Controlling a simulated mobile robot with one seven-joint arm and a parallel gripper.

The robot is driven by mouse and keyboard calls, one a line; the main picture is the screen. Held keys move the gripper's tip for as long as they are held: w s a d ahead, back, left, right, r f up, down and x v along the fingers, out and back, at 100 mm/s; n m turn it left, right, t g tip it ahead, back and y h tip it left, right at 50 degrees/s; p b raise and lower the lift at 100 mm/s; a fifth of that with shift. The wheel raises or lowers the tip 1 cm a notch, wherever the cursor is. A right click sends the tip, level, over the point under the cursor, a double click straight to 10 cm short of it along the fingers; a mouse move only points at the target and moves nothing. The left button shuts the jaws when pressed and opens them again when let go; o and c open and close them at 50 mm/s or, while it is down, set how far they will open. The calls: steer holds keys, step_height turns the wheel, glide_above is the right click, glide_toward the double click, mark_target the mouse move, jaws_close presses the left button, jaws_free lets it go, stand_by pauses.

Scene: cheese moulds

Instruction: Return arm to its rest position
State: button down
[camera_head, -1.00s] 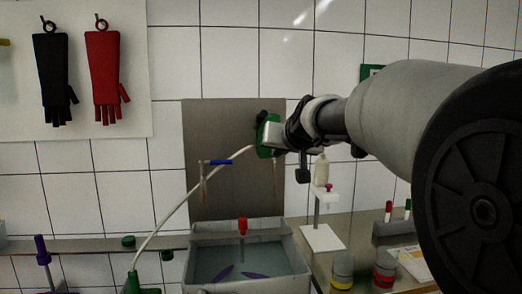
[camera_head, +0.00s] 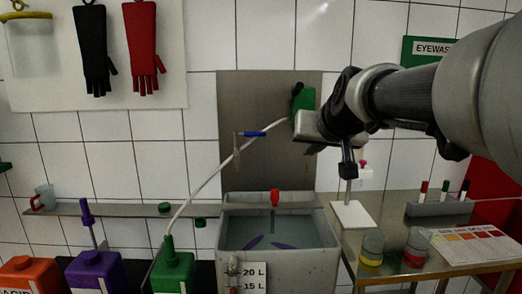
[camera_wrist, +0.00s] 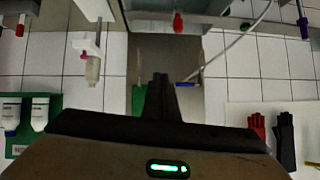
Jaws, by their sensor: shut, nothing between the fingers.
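In the wrist view, my gripper (camera_wrist: 160,76) is a dark narrow pair of fingers held together, with nothing in them. Behind it is the grey wall panel (camera_wrist: 190,72), and a green part (camera_wrist: 138,98) shows beside the fingers. In the head view, my arm reaches in from the right edge, and its dark end overlaps the panel's right side (camera_head: 250,170), close to the green part (camera_head: 303,98). The fingers are hard to make out there. The arm is still stretched out in front of the wall.
Below the arm stands a grey tank (camera_head: 232,208) of liquid. Left are green (camera_head: 173,272), purple (camera_head: 95,272) and orange (camera_head: 30,278) containers. A bench (camera_head: 400,210) at right carries a white stand (camera_head: 352,214), jars and a chart (camera_head: 472,244). Gloves hang upper left.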

steer(key=s+f+g, duration=0.3)
steer(key=s+f, duration=0.5)
steer(key=s, duration=0.5)
steer(key=s+f+g, duration=0.3)
steer(key=s+f, duration=0.6)
steer(key=s, duration=0.5)
step_height(320, 180, up, 23)
steer(key=p, duration=2.2)
steer(key=shift+s+d+f+n+h+p, duration=0.2)
steer(key=shift+s+d+n+h+p, duration=0.15)
steer(key=shift+d+n+h+p, duration=0.05)
